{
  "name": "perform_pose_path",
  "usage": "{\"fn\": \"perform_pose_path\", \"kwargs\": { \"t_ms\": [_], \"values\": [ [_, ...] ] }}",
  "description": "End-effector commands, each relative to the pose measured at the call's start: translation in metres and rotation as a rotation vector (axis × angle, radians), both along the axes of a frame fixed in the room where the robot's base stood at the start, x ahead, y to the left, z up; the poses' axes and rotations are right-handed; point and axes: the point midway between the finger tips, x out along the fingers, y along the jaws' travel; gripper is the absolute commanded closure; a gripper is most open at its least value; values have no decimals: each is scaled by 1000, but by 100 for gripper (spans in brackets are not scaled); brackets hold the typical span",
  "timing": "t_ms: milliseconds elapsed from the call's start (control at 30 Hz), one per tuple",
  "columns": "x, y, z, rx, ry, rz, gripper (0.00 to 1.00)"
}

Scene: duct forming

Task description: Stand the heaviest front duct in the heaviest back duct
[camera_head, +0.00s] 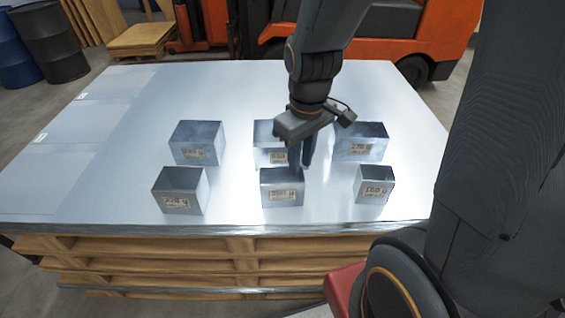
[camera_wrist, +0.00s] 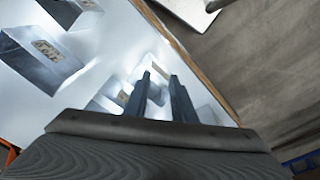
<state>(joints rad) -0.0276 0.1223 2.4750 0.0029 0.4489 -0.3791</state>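Six square, open-topped sheet-metal ducts with paper weight labels stand in two rows. The back row has a left duct (camera_head: 184,135), a middle duct (camera_head: 262,133) partly hidden behind my gripper, and a right duct (camera_head: 371,131). The front row has a left duct (camera_head: 190,182), a middle duct (camera_head: 269,187) and a right duct (camera_head: 373,173). The labels are too small to read surely. My gripper (camera_head: 301,166) points down at the back of the front middle duct. In the wrist view my gripper (camera_wrist: 160,76) has its fingers apart, near a duct wall; contact is unclear.
The ducts stand on a shiny metal sheet (camera_head: 120,140) stacked on wooden pallets (camera_head: 160,260). The sheet's left part is clear.

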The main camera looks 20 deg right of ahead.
Motion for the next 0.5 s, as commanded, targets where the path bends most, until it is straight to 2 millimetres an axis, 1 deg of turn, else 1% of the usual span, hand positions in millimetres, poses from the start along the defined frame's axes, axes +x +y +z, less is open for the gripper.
{"fn": "perform_pose_path", "kwargs": {
  "t_ms": [100,300,400,500],
  "values": [
    [14,7,-8,-18,23,220,77],
    [35,17,-21,-40,58,587,77],
    [43,22,-28,-45,70,743,77],
    [49,25,-33,-47,79,858,77]
  ]
}}
